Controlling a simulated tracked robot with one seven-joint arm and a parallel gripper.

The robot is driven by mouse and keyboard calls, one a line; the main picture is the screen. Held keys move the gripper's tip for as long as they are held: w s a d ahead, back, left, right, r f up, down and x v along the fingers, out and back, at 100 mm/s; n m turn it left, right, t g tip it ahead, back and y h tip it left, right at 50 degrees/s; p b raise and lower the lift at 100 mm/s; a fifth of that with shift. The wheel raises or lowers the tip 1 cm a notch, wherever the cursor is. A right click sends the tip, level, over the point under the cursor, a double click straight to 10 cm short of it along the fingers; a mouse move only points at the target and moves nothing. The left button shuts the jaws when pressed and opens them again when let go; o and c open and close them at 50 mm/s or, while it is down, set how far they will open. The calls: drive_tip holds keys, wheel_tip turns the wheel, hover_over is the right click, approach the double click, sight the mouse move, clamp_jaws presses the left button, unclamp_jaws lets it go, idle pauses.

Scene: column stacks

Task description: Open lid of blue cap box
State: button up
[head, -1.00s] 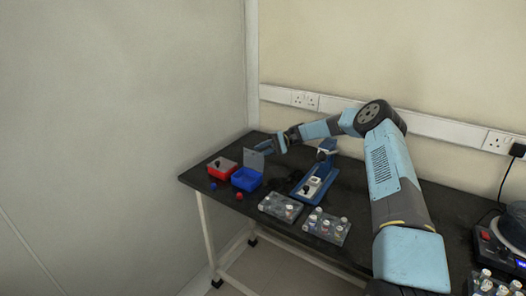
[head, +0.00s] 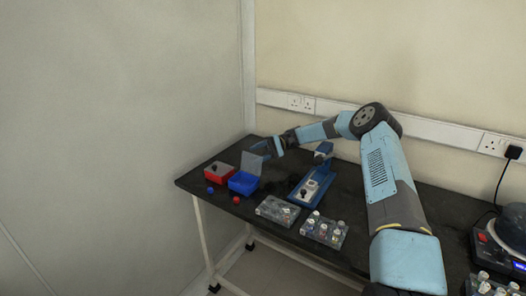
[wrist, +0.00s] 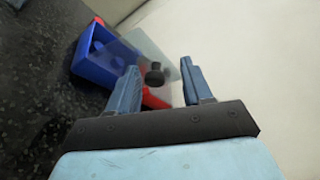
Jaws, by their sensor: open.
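The blue box (head: 243,183) stands on the dark table at the left, with its inside exposed. Its clear grey lid (head: 251,163) stands raised at the back edge. In the wrist view the blue box (wrist: 92,62) is at upper left and its see-through lid (wrist: 140,42) tilts up beside it. A black knob (wrist: 154,74) shows between my fingers; I cannot tell whether it is touched. My gripper (wrist: 160,66) is open, its two blue fingers apart, close to the raised lid. In the head view my gripper (head: 262,149) is just behind the lid.
A red box (head: 216,172) stands directly left of the blue box. A blue cap (head: 210,190) and a red cap (head: 236,200) lie in front. A blue device (head: 310,188) and vial racks (head: 277,211) (head: 324,230) are to the right. The wall is close behind.

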drive_tip(key=s+r, duration=0.1)
drive_tip(key=r, duration=0.1)
drive_tip(key=s+r, duration=0.2)
drive_tip(key=r, duration=0.1)
drive_tip(key=s+d+r, duration=0.1)
drive_tip(key=r, duration=0.2)
drive_tip(key=shift+s+r, duration=0.15)
drive_tip(key=shift+s, duration=0.2)
drive_tip(key=s+d+r, duration=0.1)
drive_tip(key=s+r, duration=0.3)
drive_tip(key=s, duration=0.5)
drive_tip(key=shift+d, duration=0.3)
